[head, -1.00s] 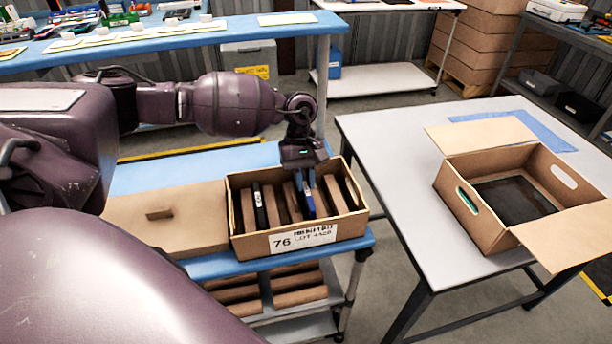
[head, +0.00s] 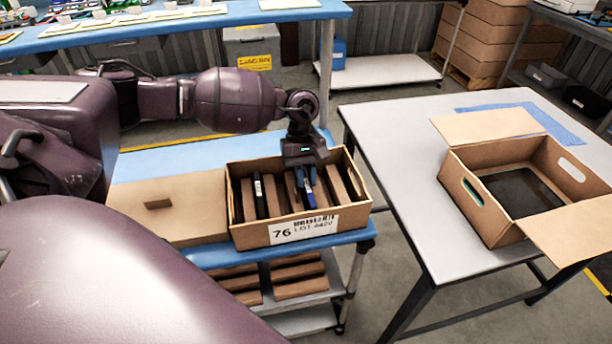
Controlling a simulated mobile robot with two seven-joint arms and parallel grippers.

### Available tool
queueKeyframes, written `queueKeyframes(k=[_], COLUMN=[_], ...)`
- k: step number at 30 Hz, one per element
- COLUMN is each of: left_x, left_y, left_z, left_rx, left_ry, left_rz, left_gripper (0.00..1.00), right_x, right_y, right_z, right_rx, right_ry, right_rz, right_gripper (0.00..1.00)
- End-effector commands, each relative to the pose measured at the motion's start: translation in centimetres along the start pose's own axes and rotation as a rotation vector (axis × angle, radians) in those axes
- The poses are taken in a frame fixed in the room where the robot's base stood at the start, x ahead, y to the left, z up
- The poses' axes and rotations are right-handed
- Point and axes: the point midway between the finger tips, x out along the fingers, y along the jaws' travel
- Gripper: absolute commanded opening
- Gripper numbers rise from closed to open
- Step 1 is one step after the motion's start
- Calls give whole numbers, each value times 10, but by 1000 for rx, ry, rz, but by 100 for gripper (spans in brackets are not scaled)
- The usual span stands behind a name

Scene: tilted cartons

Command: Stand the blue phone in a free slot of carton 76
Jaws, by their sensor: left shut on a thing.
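Carton 76 (head: 303,229) sits tilted on the blue-topped cart, its printed label facing me. Brown dividers (head: 281,196) split its inside into slots. A dark phone (head: 259,197) stands in a slot on the left. The blue phone (head: 309,195) is upright between dividers right of the carton's middle, its lower part hidden. My left gripper (head: 306,176) is over the carton with its fingers down at the top of the blue phone, shut on it. I cannot tell whether the phone touches the slot's floor. My right gripper is not in view.
On the grey table (head: 405,165) at the right stands an open carton (head: 475,204) with spread flaps and a dark bottom. A gap separates cart and table.

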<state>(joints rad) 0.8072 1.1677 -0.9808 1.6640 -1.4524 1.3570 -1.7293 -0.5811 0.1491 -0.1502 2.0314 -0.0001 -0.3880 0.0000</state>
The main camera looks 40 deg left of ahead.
Motion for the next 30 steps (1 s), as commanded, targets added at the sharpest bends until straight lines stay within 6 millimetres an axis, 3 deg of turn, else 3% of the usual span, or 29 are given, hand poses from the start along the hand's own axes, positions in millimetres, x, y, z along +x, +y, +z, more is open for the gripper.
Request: queueKeyframes(k=[30], left_x=[4], left_y=[0], left_z=[-2], left_rx=[0], left_ry=[0], left_rz=[1], left_gripper=[0], right_x=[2], right_y=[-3], right_z=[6], right_rx=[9], right_ry=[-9], right_rz=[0], right_gripper=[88])
